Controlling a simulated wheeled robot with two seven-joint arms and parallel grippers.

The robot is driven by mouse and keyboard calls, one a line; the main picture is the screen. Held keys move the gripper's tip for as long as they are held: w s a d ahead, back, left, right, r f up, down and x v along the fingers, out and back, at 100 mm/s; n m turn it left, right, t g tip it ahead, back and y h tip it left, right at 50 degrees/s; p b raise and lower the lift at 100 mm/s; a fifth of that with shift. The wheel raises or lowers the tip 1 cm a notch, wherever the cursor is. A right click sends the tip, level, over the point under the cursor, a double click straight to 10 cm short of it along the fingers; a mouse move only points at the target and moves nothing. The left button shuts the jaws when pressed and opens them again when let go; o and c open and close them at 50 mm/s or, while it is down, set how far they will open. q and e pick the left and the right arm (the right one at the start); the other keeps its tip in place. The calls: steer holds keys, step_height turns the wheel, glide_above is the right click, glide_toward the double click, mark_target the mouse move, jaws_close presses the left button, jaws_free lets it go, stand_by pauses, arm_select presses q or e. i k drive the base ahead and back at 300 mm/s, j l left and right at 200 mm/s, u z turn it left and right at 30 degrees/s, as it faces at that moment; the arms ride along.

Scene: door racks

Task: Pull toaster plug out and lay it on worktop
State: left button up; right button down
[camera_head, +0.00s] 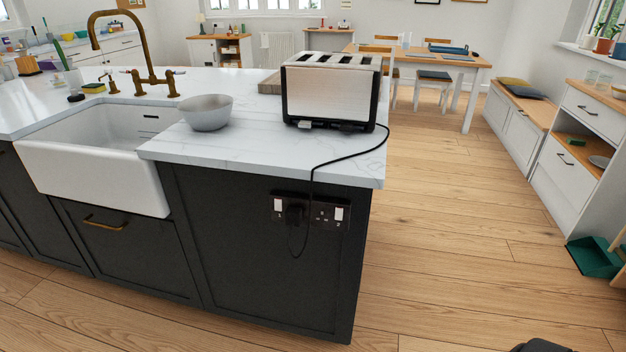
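A silver and black toaster (331,90) stands on the right end of the white marble worktop (250,150). Its black cord (350,156) runs over the worktop's right corner and hangs down the island's dark end panel. The black plug (295,214) sits in the left side of a double wall socket (328,212) on that panel. The right side of the socket is empty. A loop of cord hangs below the plug. Neither gripper can be made out; only a dark part, perhaps mine, shows at the bottom edge.
A grey bowl (206,113) stands left of the toaster, beside the white sink (95,150) and brass tap (150,60). The wooden floor (455,220) right of the island is open. A green dustpan (594,258) lies at the far right.

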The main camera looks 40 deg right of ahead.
mark_target(292, 215)
steer(key=z, duration=1.15)
